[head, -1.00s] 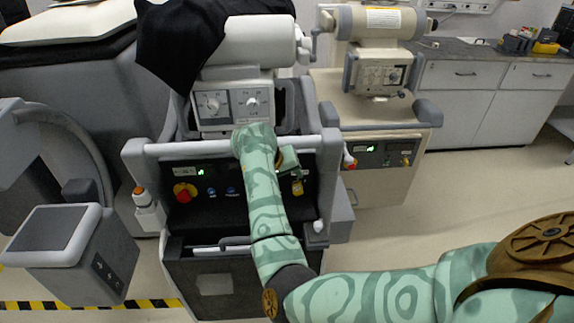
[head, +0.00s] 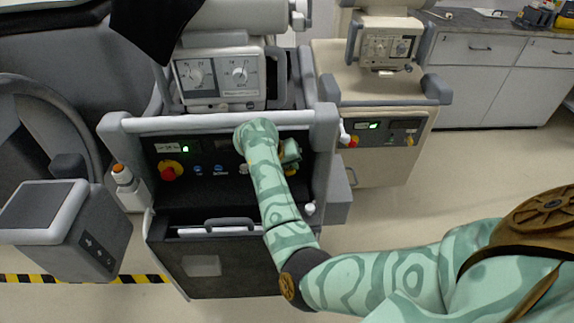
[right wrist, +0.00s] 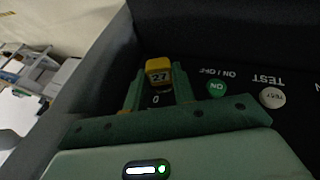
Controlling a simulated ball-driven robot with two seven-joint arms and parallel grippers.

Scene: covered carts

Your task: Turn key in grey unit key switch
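The grey unit (head: 215,268) stands in front of me with a dark control panel between grey rails. Its key switch carries a yellow key tag marked 27 (right wrist: 158,68), on the dark panel beside the green ON button (right wrist: 217,88). My right gripper (head: 290,156) is at the right part of this panel and largely covers the key in the head view. In the right wrist view its two green fingers (right wrist: 158,82) stand apart, one on each side of the yellow tag. I cannot tell whether they touch it. My left gripper is not in view.
The front rail (head: 185,122) of the grey unit runs above the panel. A red stop button (head: 168,173) sits at the panel's left. A beige unit (head: 375,160) with a similar panel stands behind right. Clear floor lies at the right.

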